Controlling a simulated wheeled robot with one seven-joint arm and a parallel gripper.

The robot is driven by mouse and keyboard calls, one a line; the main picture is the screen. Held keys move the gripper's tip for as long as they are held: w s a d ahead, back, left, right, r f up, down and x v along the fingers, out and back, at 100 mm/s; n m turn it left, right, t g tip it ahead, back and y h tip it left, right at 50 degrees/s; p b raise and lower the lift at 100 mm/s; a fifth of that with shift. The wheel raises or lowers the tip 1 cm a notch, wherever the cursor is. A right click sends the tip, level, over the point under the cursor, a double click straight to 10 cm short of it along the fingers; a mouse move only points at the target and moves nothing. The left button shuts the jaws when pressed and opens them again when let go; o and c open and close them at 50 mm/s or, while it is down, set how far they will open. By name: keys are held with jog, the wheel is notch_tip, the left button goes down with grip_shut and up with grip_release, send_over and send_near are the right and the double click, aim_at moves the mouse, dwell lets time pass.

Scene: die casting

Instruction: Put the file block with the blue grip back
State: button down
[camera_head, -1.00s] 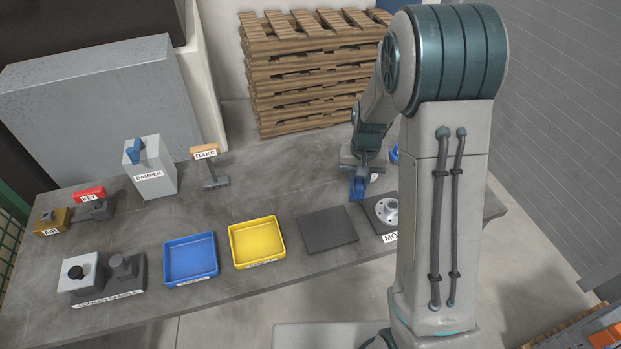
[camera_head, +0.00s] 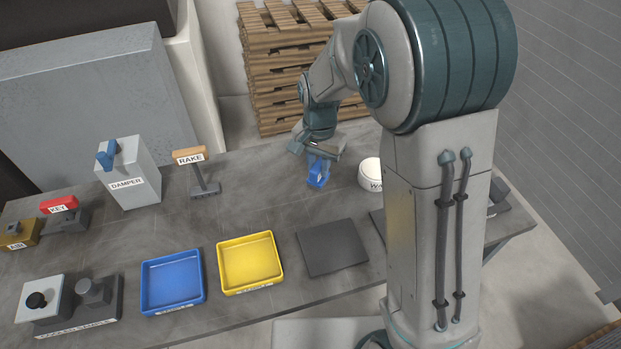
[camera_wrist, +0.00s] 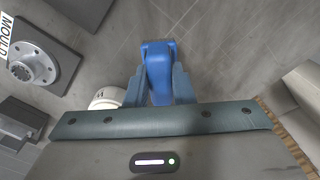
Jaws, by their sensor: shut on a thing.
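The file block's blue grip (camera_head: 318,172) is between the fingers of my gripper (camera_head: 320,160) at the far side of the table in the head view. In the wrist view the blue grip (camera_wrist: 158,70) stands between the two fingers of my gripper (camera_wrist: 160,88), which are shut on it. The file part of the block cannot be made out in either view. I cannot tell whether the block touches the table top.
A white round pot (camera_head: 370,173) stands just right of my gripper. The rake (camera_head: 204,180) stands to the left. A dark flat plate (camera_head: 332,247), a yellow tray (camera_head: 250,289) and a blue tray (camera_head: 172,306) lie nearer. The mould (camera_wrist: 35,62) shows in the wrist view.

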aim_at(310, 181)
jog(key=shift+s+a+f, duration=0.2)
jog(key=shift+a+f, duration=0.35)
jog(key=shift+a, duration=0.35)
jog(key=shift+f, duration=2.05)
jog(key=shift+f, duration=0.1)
jog(key=c, duration=1.3)
grip_release()
jog(key=shift+o, duration=0.2)
